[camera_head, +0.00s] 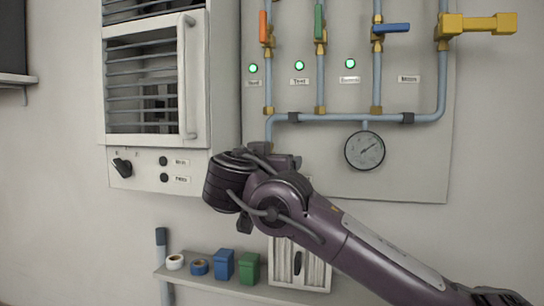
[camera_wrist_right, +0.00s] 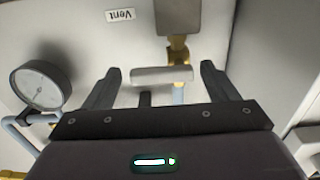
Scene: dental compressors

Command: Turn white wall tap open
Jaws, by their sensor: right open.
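The white tap (camera_wrist_right: 150,76) has a short pale bar handle that lies crosswise on a brass fitting (camera_wrist_right: 178,52) of a blue pipe in the right wrist view. My right gripper (camera_wrist_right: 160,69) is open, with one finger on either side of the handle. I see a gap at each end of the handle, and I cannot tell whether its depth is between the fingers. In the head view my right arm (camera_head: 330,225) reaches in from the lower right, and its wrist hides the white tap and most of the gripper. My left gripper is not in view.
Orange (camera_head: 264,27), green (camera_head: 319,22), blue (camera_head: 392,28) and yellow (camera_head: 478,24) taps sit higher on the pipes. A round gauge (camera_head: 365,151) is right of my wrist. A louvred cabinet (camera_head: 151,160) juts out at left. A shelf (camera_head: 210,284) with small containers is below.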

